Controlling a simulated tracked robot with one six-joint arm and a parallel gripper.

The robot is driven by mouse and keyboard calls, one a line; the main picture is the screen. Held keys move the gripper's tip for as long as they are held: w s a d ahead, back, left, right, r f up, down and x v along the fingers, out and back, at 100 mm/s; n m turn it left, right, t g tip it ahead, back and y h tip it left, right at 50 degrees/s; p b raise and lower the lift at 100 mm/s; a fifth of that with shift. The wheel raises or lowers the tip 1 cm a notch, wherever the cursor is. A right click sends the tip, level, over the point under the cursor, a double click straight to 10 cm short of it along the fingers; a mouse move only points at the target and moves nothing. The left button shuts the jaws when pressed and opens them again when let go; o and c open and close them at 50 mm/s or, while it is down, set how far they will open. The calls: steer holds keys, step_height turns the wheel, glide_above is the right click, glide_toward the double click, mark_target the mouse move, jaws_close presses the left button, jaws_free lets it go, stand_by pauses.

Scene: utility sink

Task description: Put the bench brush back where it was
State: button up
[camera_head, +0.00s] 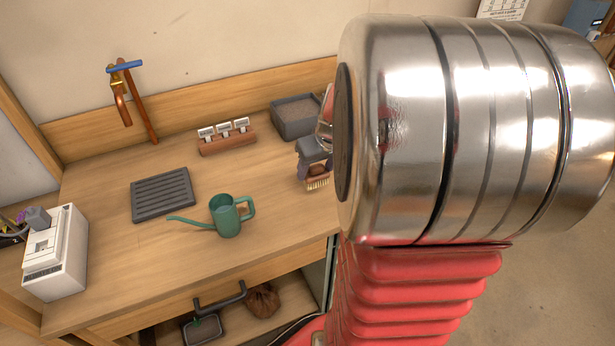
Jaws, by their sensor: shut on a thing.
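The bench brush (318,183) shows at the right part of the wooden top, with pale bristles pointing down under a brown body. My gripper (311,172) is shut on the brush. My own arm's large metal link hides most of the gripper and the right side of the brush. I cannot tell whether the bristles touch the wooden top or hang just above it.
A grey bin (290,129) stands behind the brush. A wooden block with white pieces (227,146) is to its left. A green watering can (227,217) and a grey ribbed tray (162,195) stand farther left. A white machine (57,262) is at the left edge.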

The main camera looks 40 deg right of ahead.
mark_target(318, 180)
steer(key=shift+f, duration=0.85)
steer(key=shift+f, duration=0.1)
steer(key=shift+f, duration=1.75)
steer(key=o, duration=1)
steer(key=shift+f, duration=0.1)
steer(key=v, duration=1.2)
steer(key=shift+s, duration=0.1)
